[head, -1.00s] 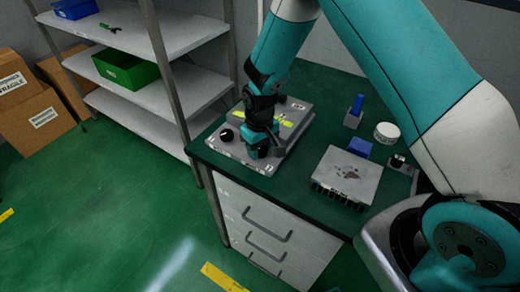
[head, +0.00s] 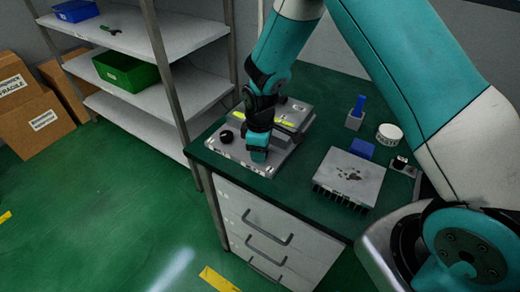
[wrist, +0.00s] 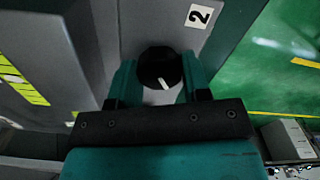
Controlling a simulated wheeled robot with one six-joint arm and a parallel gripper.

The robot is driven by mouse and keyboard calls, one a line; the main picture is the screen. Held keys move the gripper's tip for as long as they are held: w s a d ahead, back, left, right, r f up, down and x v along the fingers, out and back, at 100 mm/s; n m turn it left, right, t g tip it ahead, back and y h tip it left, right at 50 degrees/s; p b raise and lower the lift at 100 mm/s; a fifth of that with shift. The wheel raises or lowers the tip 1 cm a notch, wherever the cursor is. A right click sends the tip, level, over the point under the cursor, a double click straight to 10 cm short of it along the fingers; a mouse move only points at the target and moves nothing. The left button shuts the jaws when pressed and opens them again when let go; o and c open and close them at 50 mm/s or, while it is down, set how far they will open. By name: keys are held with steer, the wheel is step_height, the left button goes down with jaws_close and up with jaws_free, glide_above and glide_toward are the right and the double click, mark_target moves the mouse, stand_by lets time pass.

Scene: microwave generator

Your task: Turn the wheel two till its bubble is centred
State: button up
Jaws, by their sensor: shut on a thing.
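Wheel two (wrist: 158,62) is a black round knob with a white pointer line, beside a label "2" (wrist: 199,15) on the grey plate (head: 282,157). My gripper (wrist: 158,80) is shut on wheel two, one teal finger on each side. In the head view my gripper (head: 258,150) points down at the plate's front and hides this wheel. Yellow-green vials (wrist: 30,93) show at the left of the wrist view. I cannot make out where the bubble of wheel two sits.
Another black knob (head: 226,136) stands at the plate's left corner. A finned metal block (head: 348,178), a blue block (head: 361,149), a paste tub (head: 389,134) and a holder with a blue item (head: 355,116) stand to the right on the green bench. A shelf rack (head: 165,75) stands at left.

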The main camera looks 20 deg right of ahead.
stand_by(0.5)
steer(key=o, duration=0.9)
step_height(320, 180, up, 18)
steer(key=shift+f+b, duration=0.25)
steer(key=shift+b, duration=0.8)
steer(key=s+a+r+m+y, duration=0.1)
steer(key=s+r, duration=0.1)
steer(key=s, duration=0.6)
steer(key=s+a+r+m+y, duration=0.1)
steer(key=s+a+r+m, duration=0.1)
steer(key=s, duration=0.6)
steer(key=s+a+r+m+y, duration=0.1)
steer(key=s+r+y, duration=0.1)
steer(key=s, duration=0.7)
steer(key=shift+a+r, duration=0.3)
steer(key=shift+r, duration=0.6)
